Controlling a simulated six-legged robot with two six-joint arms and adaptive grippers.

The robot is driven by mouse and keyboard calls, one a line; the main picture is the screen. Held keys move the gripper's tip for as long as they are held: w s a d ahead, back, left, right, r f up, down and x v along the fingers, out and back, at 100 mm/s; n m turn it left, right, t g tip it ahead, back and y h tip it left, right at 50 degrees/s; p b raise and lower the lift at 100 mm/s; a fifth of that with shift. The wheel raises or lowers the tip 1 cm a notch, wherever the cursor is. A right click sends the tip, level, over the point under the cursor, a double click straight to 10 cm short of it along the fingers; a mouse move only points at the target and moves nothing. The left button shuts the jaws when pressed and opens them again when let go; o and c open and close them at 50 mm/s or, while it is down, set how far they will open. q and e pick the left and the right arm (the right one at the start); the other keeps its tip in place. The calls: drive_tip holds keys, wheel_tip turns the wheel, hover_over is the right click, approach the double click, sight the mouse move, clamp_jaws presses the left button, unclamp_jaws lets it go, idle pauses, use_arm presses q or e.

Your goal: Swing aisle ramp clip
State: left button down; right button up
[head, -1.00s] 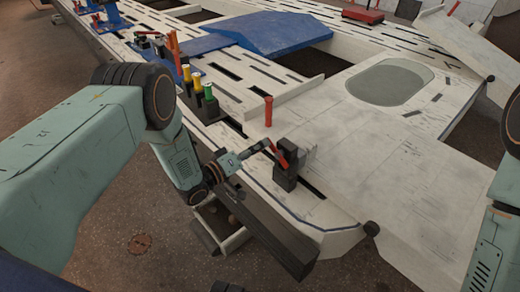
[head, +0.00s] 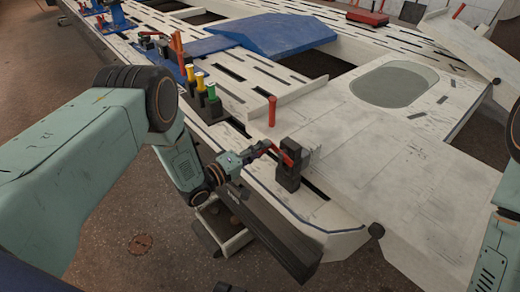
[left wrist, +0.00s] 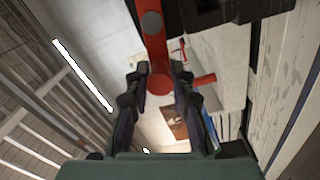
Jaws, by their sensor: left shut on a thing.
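The ramp clip is a red lever (head: 290,151) on an upright black block (head: 289,171) at the near edge of the pale frame bench. My left gripper (head: 267,148) reaches it from the left and is shut on the lever's red end. In the left wrist view the red lever (left wrist: 155,50) runs down between the two dark fingers of my left gripper (left wrist: 156,88), its rounded end between them. The black block (left wrist: 215,12) is partly cut off at the top there. My right gripper is out of view.
A red post (head: 272,111) stands behind the block. Yellow and green-capped posts (head: 201,83) stand to the left. A pale ramp plate (head: 340,170) lies to the right of the block. A dark rail (head: 270,232) runs along the near edge, above a small tray (head: 237,243).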

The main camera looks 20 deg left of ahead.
use_arm(q)
drive_tip(key=shift+s+f, duration=0.1)
drive_tip(key=shift+f, duration=0.1)
drive_tip(key=c, duration=1.1)
unclamp_jaws()
drive_tip(key=shift+r, duration=0.1)
drive_tip(key=shift+a, duration=0.1)
drive_tip(key=v, duration=1.1)
drive_tip(key=shift+s+a, duration=0.15)
drive_tip(key=shift+s, duration=0.2)
